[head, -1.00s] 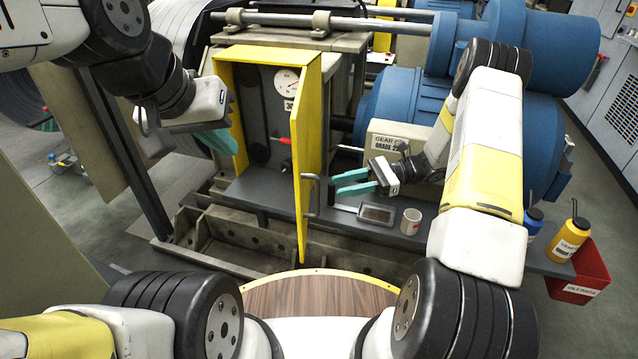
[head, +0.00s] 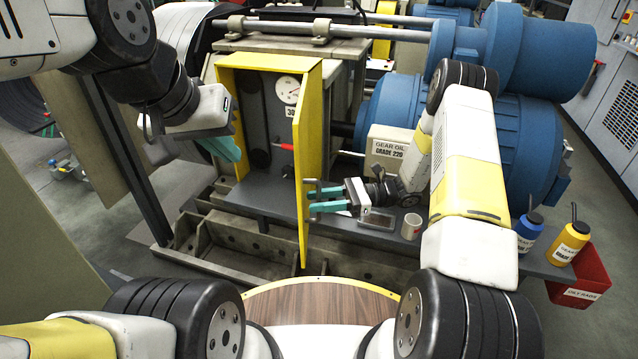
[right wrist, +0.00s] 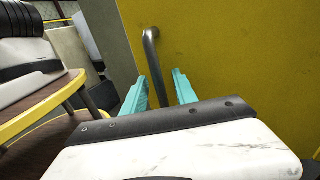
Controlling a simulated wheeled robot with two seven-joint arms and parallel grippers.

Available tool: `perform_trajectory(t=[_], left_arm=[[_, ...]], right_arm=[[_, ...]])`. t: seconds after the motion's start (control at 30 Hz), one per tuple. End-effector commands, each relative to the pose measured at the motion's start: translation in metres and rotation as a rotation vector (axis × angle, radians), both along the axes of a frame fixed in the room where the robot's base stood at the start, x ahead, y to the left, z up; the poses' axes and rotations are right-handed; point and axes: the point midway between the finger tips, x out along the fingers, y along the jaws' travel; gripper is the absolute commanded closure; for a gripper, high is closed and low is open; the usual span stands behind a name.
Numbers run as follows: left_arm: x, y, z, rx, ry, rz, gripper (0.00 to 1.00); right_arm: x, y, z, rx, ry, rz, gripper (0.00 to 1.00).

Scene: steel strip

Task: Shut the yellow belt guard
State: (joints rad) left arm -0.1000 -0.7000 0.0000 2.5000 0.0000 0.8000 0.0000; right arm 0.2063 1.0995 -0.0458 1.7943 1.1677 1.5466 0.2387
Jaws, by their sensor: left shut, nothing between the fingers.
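The yellow belt guard (head: 307,150) is a hinged door standing open, swung out toward me from its yellow frame (head: 230,110). Its face fills much of the right wrist view (right wrist: 230,60). A grey bar handle (right wrist: 153,62) is on the face. My right gripper (head: 312,199) is open at the handle; in the right wrist view its teal fingers (right wrist: 160,92) lie on either side of the handle's lower part. I cannot tell whether they touch it. My left gripper (head: 236,152) is shut and empty, beside the frame's left side.
A red-handled screwdriver (head: 287,147) points out from the opening near the guard. Oil bottles (head: 568,243) and a red bin (head: 590,280) are at right.

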Motion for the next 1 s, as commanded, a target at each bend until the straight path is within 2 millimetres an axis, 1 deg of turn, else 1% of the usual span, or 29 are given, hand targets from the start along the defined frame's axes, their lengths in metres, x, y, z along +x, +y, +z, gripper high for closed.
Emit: perform_trajectory(t=[0.1,0.13,0.2,0.3,1.0], left_arm=[[0.0000,0.0000,0.0000,0.000,0.000,0.000,1.00],[0.0000,0.0000,0.0000,0.000,0.000,0.000,1.00],[0.0000,0.0000,0.0000,0.000,0.000,0.000,1.00],[0.0000,0.0000,0.0000,0.000,0.000,0.000,1.00],[0.0000,0.0000,0.0000,0.000,0.000,0.000,1.00]], right_arm=[[0.0000,-0.0002,0.0001,0.000,0.000,0.000,0.66],[0.0000,-0.0002,0.0000,0.000,0.000,0.000,0.70],[0.0000,-0.0003,0.0000,0.000,0.000,0.000,0.83],[0.0001,-0.0004,0.0000,0.000,0.000,0.000,1.00],[0.0005,-0.0006,0.0001,-0.001,0.000,-0.001,1.00]])
